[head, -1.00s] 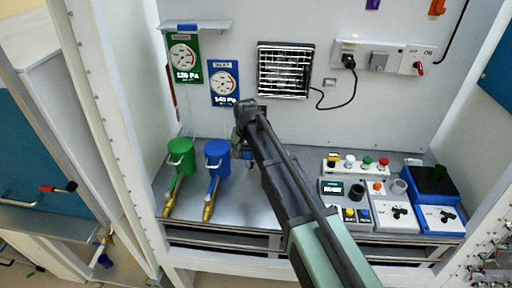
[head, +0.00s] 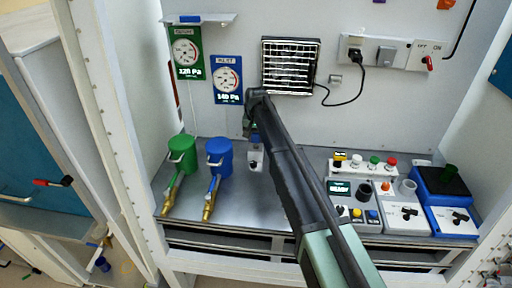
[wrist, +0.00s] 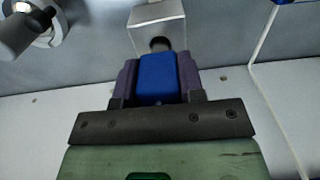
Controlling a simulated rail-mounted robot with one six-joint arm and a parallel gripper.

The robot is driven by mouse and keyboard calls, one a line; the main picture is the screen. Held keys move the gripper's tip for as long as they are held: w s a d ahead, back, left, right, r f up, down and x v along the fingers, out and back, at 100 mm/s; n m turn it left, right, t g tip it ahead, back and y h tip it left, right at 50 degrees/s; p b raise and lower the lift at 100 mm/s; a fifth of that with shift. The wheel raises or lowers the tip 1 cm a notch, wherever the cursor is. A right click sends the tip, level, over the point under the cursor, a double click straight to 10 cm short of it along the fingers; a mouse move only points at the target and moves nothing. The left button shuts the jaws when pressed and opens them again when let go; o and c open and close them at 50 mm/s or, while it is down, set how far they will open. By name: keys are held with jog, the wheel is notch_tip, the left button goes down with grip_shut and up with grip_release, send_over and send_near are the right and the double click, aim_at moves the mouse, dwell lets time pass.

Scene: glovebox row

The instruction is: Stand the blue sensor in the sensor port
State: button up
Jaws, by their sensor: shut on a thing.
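My gripper (head: 253,130) is shut on the blue sensor (wrist: 157,78), which sits between the two dark fingers in the wrist view. A dark round neck and a pale grey block (wrist: 157,24) show just beyond the sensor. The block also shows below my gripper in the head view (head: 256,159); I cannot tell whether it belongs to the sensor. In the head view my gripper hides most of the sensor. On the right, a black round cup (head: 364,190) and a grey round cup (head: 407,187) stand on the units; I cannot tell which is the sensor port.
A green canister (head: 182,152) and a blue canister (head: 219,156) with brass-ended pipes stand left of my gripper. A row of coloured buttons (head: 372,163) and a blue box (head: 440,188) are on the right. The back wall carries gauges, a vent grille (head: 289,65) and sockets.

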notch_tip(320, 180, down, 3)
jog(key=shift+r+b, duration=0.2)
jog(key=shift+b, duration=0.2)
jog(key=shift+r+p, duration=0.3)
jog(key=shift+r, duration=0.05)
jog(key=shift+c, duration=0.4)
jog(key=shift+f, duration=0.25)
jog(key=o, duration=1.1)
jog(key=shift+r, duration=0.15)
